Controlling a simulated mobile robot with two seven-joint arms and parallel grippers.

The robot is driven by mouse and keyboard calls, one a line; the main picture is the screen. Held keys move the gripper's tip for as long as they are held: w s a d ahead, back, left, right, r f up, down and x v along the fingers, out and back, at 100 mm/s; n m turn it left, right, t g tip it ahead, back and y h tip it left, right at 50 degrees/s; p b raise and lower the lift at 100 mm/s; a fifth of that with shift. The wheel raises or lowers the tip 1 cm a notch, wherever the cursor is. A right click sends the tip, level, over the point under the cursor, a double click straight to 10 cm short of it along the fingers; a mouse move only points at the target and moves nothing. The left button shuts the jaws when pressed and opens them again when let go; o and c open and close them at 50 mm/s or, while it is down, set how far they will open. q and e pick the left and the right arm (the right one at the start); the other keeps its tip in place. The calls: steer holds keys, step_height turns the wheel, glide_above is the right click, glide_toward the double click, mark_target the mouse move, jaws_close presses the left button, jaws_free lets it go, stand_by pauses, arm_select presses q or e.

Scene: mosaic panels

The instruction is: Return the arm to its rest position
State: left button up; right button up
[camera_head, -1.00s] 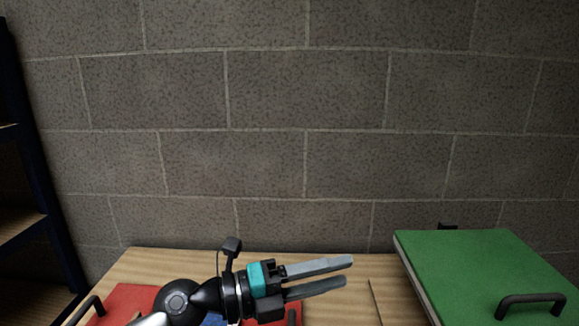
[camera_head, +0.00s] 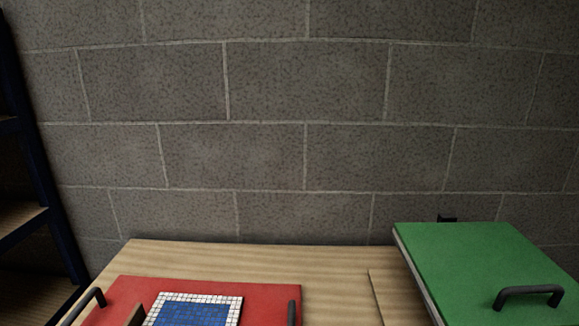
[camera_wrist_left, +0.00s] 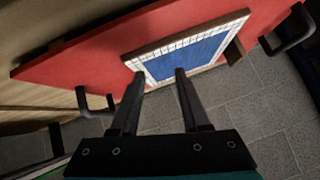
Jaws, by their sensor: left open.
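My left gripper (camera_wrist_left: 160,85) shows in the left wrist view, its two fingers apart with nothing between them. Behind the fingertips is a mosaic panel (camera_wrist_left: 190,55) with a blue middle and a white tiled border. It lies on a red board (camera_wrist_left: 90,50) with dark handles. In the head view neither arm shows. There the mosaic panel (camera_head: 195,312) lies on the red board (camera_head: 265,294) on the wooden table (camera_head: 200,254). Its lower part is cut off by the picture edge. My right gripper is in no view.
A green board (camera_head: 475,262) with a dark handle (camera_head: 530,292) stands at the right of the table. A dark blue shelf rack (camera_head: 40,170) is at the left. A grey block wall is behind. The table between the boards is clear.

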arm_select(q)
steer(key=s+d+f+g+h, duration=0.1)
steer(key=s+f+g, duration=0.2)
steer(key=s, duration=0.4)
steer(key=s+f+g, duration=0.3)
steer(key=s, duration=0.4)
step_height(320, 180, down, 21)
steer(key=w+a, duration=0.1)
steer(key=a, duration=0.1)
steer(key=s+a+f, duration=0.2)
steer(key=s+f, duration=0.3)
steer(key=f, duration=0.2)
steer(key=s+a+f+g, duration=0.1)
steer(key=s+a+f, duration=0.2)
steer(key=s+f, duration=0.3)
steer(key=shift+f, duration=0.35)
